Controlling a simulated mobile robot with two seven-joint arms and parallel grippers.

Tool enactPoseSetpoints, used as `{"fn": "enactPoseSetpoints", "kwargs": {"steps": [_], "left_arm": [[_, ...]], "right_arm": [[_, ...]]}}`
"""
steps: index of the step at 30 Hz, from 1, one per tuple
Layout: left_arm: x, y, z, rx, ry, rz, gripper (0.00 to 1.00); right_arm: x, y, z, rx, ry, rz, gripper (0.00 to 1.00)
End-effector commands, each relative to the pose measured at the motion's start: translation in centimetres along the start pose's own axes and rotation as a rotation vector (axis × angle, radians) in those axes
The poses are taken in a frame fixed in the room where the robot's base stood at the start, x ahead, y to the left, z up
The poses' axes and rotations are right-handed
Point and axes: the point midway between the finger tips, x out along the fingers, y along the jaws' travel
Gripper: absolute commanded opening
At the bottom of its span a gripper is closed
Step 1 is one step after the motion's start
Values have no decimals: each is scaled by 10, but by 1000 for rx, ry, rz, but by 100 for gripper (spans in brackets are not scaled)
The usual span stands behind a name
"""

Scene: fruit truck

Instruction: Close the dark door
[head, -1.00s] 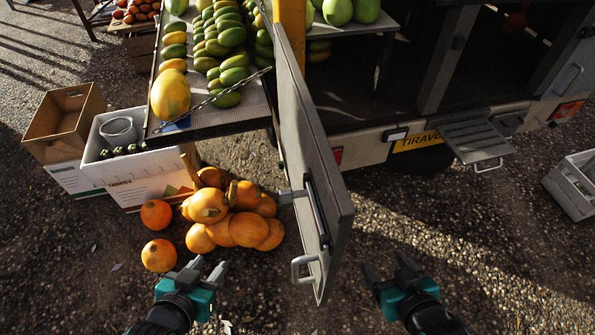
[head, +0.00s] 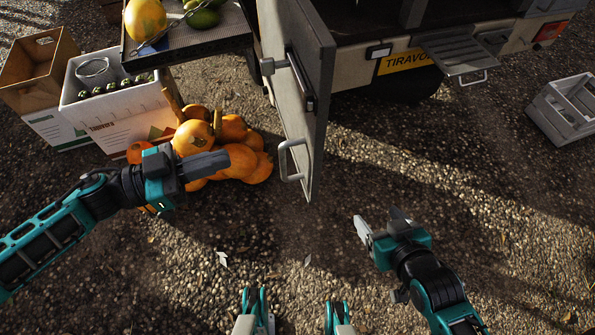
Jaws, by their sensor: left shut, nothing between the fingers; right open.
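The dark door (head: 308,75) of the truck stands open, its edge pointing toward me. Its side facing left carries a dark bar latch (head: 301,80) and a pale loop handle (head: 288,162) near its lower end. My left gripper (head: 222,160) is shut and empty, to the left of the handle and apart from it, pointing right. It covers part of the orange pumpkins. My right gripper (head: 378,220) is open and empty, to the right of the door and below its lower end in the picture, touching nothing.
Orange pumpkins (head: 233,128) lie on the ground left of the door. A white box (head: 120,110) and a brown crate (head: 38,75) stand at the left. The truck's fold-down step (head: 455,52) is behind right. A grey crate (head: 565,108) stands far right.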

Motion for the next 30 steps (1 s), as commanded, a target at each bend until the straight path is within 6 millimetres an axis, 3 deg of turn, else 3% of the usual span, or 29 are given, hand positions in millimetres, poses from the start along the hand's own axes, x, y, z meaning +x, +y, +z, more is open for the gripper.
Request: {"fn": "enactPoseSetpoints", "kwargs": {"steps": [3, 7, 21, 30], "left_arm": [[-4, 4, 3, -14, -23, 58, 0], [6, 5, 2, -19, -22, 66, 0], [100, 11, 3, -19, -18, 62, 0], [132, 12, 5, -19, -21, 61, 0]], "right_arm": [[2, 0, -1, 0, 7, 0, 72], [2, 1, -4, -1, 10, 1, 72], [2, 6, -4, -5, 10, 10, 72], [3, 6, -1, -5, 6, 10, 72]]}}
